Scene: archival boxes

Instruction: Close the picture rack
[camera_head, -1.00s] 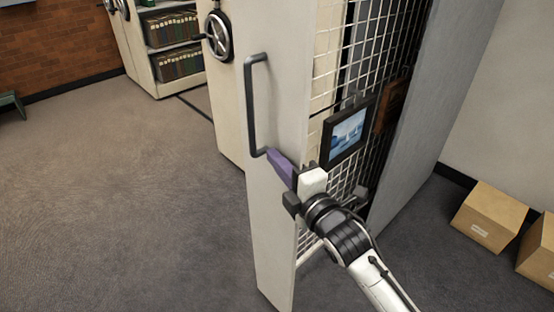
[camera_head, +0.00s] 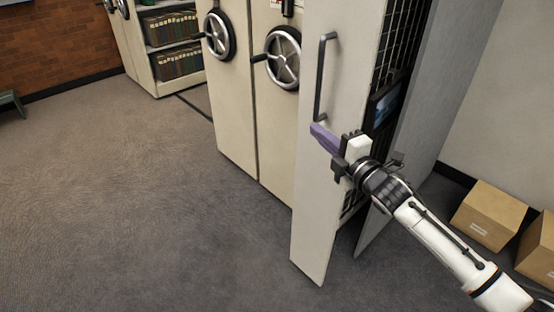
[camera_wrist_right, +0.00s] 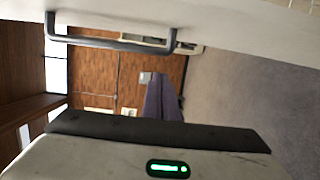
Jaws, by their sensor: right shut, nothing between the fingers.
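The picture rack (camera_head: 338,120) is a tall cream panel with a dark vertical bar handle (camera_head: 320,78) on its front. It stands partly pulled out, with wire mesh (camera_head: 396,45) and a dark-framed picture (camera_head: 384,105) on its side. My right gripper (camera_head: 323,137) is shut and empty, its purple fingers at the front panel just below the handle's lower end. Whether they touch the panel is not clear. In the right wrist view the purple fingers (camera_wrist_right: 162,98) are together, and the handle (camera_wrist_right: 120,42) runs along the top, apart from them. My left gripper is not in view.
Cream cabinets with handwheels (camera_head: 283,57) stand left of the rack. A grey panel (camera_head: 440,90) stands to its right. Cardboard boxes (camera_head: 489,214) sit on the floor by the right wall. The carpet (camera_head: 120,210) at left is clear.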

